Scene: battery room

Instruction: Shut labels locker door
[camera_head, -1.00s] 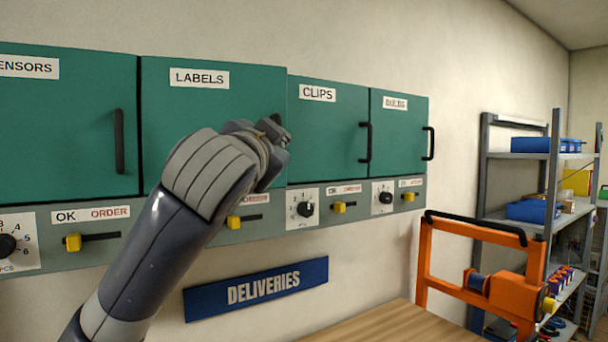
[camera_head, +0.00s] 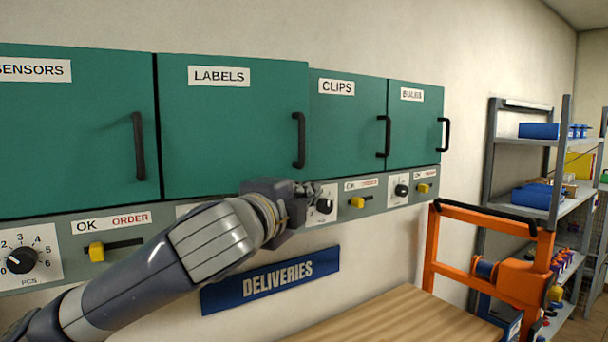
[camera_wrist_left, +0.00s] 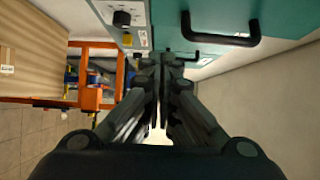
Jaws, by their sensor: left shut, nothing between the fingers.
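The LABELS locker door (camera_head: 235,130) is a green panel with a white label and a black handle (camera_head: 299,140) near its right edge. That edge seems to stand slightly forward of the CLIPS door (camera_head: 345,125), as if a little ajar. My left gripper (camera_head: 306,190) is below the LABELS handle, in front of the control strip, and hides part of that strip. In the left wrist view its fingers (camera_wrist_left: 161,62) are together and empty. A black handle (camera_wrist_left: 225,40) shows on a green door there; I cannot tell which door. My right gripper is not seen.
The SENSORS door (camera_head: 75,140) and BULBS door (camera_head: 414,130) flank the row. Knobs and yellow sliders (camera_head: 358,202) line the strip below. An orange frame (camera_head: 485,217), a wooden tabletop (camera_head: 400,318) and a grey shelf unit (camera_head: 555,170) are on the right.

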